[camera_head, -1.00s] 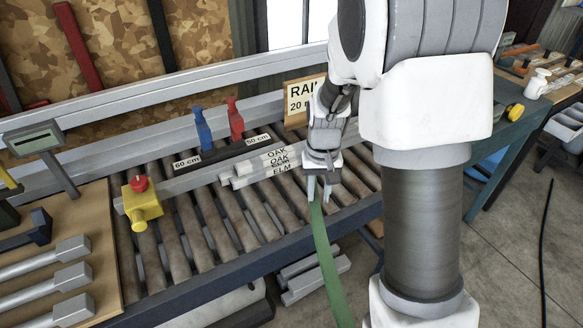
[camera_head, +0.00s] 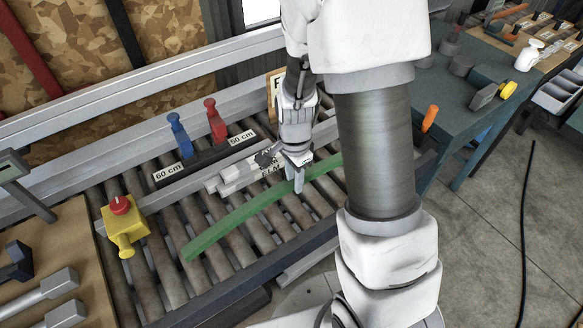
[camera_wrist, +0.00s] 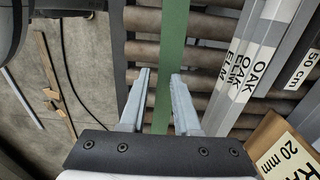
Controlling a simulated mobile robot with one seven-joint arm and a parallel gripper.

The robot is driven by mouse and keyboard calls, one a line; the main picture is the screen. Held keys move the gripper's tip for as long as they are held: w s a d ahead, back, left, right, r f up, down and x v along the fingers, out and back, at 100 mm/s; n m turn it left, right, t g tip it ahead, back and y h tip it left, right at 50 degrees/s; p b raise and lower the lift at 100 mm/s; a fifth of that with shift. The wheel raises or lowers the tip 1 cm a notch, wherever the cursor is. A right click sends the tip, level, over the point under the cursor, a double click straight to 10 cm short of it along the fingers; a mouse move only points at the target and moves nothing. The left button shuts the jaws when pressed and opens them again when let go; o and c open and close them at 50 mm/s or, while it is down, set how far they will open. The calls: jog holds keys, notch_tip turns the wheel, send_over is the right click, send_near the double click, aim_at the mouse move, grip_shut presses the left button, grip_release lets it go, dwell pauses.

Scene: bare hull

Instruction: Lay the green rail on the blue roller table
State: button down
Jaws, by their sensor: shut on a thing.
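The green rail (camera_head: 235,217) is long, flat and slightly bowed. It spans the rollers of the blue roller table (camera_head: 250,272) at a slant, its near-left end towards the front edge. My gripper (camera_head: 296,182) is shut on it right of its middle, pointing down. In the wrist view the green rail (camera_wrist: 173,55) runs between the fingers of my gripper (camera_wrist: 160,78), over the rollers. I cannot tell whether it touches the rollers or hangs just above them. Part of it is hidden behind my gripper, and its right end lies near my arm.
White labelled bars (camera_head: 240,175) lie on the rollers behind the rail. Behind them stands a dark block with a blue clamp (camera_head: 181,137) and a red clamp (camera_head: 215,121). A yellow box with a red button (camera_head: 122,222) is at left. The front rollers are clear.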

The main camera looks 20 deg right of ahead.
jog(key=shift+f+b, duration=3.45)
jog(key=shift+f, duration=0.8)
jog(key=c, duration=0.5)
grip_release()
jog(key=shift+c, duration=0.2)
jog(key=shift+r, duration=0.1)
notch_tip(320, 180, up, 17)
jog(key=p, duration=0.2)
jog(key=shift+r+p, duration=0.15)
jog(key=shift+p, duration=0.15)
